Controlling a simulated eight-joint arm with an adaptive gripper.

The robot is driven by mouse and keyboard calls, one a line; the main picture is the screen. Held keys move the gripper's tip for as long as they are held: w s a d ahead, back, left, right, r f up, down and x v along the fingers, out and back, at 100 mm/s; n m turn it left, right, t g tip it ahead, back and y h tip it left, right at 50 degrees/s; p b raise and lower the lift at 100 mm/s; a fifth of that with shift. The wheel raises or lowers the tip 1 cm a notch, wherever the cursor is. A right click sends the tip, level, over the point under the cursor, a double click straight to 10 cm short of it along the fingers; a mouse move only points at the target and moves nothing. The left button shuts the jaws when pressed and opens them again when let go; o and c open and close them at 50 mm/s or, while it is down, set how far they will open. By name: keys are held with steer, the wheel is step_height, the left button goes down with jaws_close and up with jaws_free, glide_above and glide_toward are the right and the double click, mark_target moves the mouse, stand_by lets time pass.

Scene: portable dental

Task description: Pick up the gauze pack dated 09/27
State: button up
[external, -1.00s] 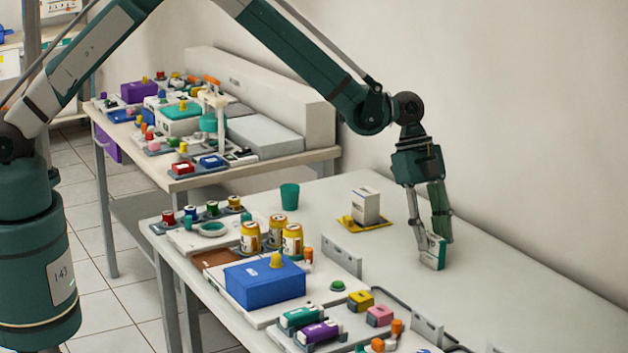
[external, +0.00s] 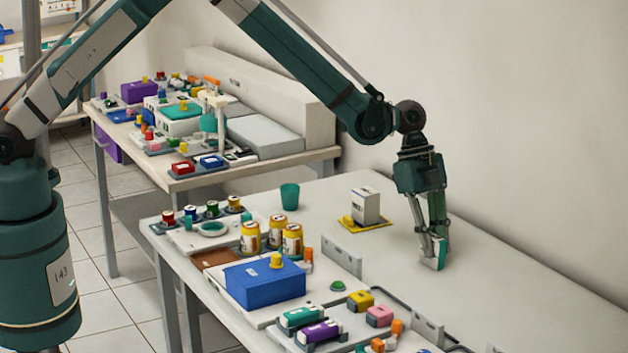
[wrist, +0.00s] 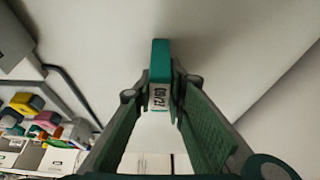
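The gauze pack (external: 440,257) is a small teal and white block standing at the right of the near table. In the wrist view the pack (wrist: 160,62) shows a teal top and a white label, upside down, that seems to read 09/27. My gripper (external: 435,243) is low over the table with its fingers closed in on the pack. In the wrist view the fingers (wrist: 162,95) meet the pack's two sides. The fingers hide part of the pack in the external view. It appears to be at table level.
A white box (external: 366,206) stands on a yellow tray (external: 350,224) left of my gripper. A teal cup (external: 289,196), yellow cans (external: 292,240) and a blue box (external: 264,283) are further left. The table around the pack is clear; the wall is behind.

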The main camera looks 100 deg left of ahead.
mark_target(434, 236)
steer(key=shift+c, duration=0.3)
steer(key=shift+r, duration=5)
